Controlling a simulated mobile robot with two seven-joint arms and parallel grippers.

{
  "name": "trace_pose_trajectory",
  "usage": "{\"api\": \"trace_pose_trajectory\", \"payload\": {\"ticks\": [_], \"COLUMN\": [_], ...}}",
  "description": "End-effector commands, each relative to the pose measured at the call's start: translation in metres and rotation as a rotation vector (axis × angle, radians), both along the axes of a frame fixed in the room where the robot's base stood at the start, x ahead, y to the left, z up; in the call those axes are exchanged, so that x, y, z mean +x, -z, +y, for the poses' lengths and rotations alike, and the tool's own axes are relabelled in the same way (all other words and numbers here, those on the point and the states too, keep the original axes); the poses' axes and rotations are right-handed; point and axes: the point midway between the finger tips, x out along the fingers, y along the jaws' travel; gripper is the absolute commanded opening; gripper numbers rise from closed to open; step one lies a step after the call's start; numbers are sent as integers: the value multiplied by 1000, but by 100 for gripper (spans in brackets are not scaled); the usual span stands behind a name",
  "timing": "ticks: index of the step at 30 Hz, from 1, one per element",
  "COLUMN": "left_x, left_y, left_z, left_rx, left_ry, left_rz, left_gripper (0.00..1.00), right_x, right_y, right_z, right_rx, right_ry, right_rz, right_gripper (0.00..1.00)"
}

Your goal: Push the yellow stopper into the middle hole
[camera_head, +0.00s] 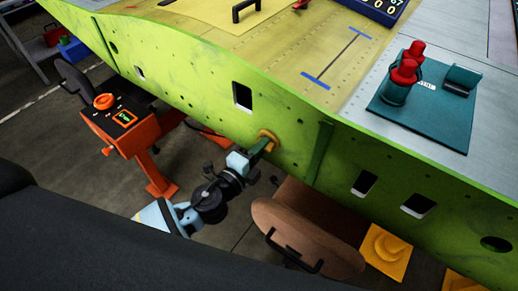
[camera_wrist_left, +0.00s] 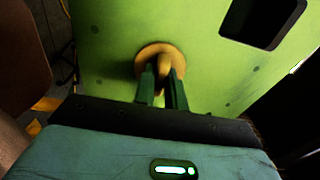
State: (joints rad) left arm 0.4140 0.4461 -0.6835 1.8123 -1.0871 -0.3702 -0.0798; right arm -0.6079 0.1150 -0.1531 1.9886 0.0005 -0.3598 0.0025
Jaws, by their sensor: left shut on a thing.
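The yellow stopper (camera_head: 267,137) is a round yellow-orange piece against the green wing side panel (camera_head: 215,70). My left gripper (camera_head: 258,148) reaches up to it from below left and is shut on it. In the left wrist view the stopper (camera_wrist_left: 160,60) shows as a round flange with a knob between the two dark green fingers of the gripper (camera_wrist_left: 163,88). The flange lies at the panel face; the hole behind it is hidden, and I cannot tell how deep it sits. My right gripper is not in view.
A rectangular opening (camera_head: 242,96) lies up and left of the stopper. An orange stand (camera_head: 118,118) is at the left. A brown drum (camera_head: 310,235) stands below right. A teal tray (camera_head: 425,110) with red-topped items lies on the wing.

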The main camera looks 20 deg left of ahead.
Motion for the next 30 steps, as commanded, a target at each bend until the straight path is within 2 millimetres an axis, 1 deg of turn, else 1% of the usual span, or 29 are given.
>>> {"api": "trace_pose_trajectory", "payload": {"ticks": [8,9,14,23,26,30], "left_x": [2,2,2,0,-7,-26], "left_y": [0,0,0,1,3,3], "left_z": [-1,-1,-1,0,2,9], "left_rx": [0,0,0,1,0,2], "left_ry": [0,0,0,0,0,0], "left_rz": [-1,-1,0,2,4,5], "left_gripper": [0,18,38,38,38,38], "right_x": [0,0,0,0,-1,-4], "right_y": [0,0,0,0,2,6], "right_z": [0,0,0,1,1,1], "right_rx": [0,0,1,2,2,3], "right_ry": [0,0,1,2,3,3], "right_rz": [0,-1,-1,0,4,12], "right_gripper": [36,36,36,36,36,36]}}
